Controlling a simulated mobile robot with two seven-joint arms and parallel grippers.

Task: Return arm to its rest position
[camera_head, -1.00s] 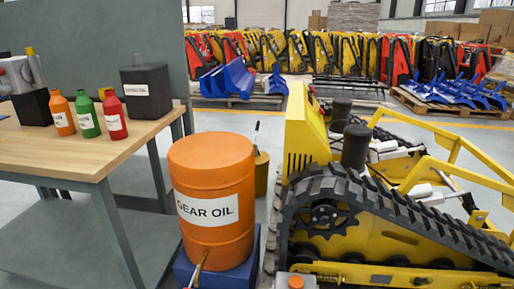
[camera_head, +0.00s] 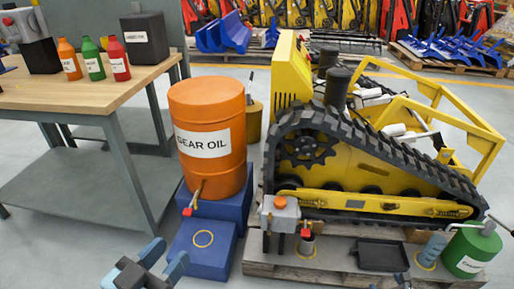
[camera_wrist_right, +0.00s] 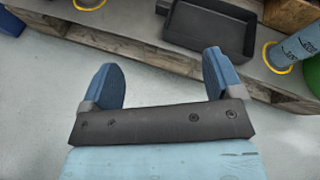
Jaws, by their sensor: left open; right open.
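My left gripper (camera_head: 150,266) shows at the bottom edge of the head view, its blue fingers apart and nothing between them. It appears in front of the blue step (camera_head: 203,250). My right gripper (camera_wrist_right: 162,82) fills the middle of the right wrist view, with two blue fingers spread wide and empty. Grey floor shows between its fingers, and a pallet edge lies beyond them. In the head view only a small bluish part of it (camera_head: 402,281) shows at the bottom edge, near the pallet.
An orange gear oil drum (camera_head: 208,170) stands on a blue stand. A yellow tracked carrier (camera_head: 350,175) is on the right. The pallet (camera_head: 340,275) holds a black tray (camera_head: 381,255) and a green can (camera_head: 470,252). A workbench (camera_head: 80,95) with bottles stands left. Open floor lies front left.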

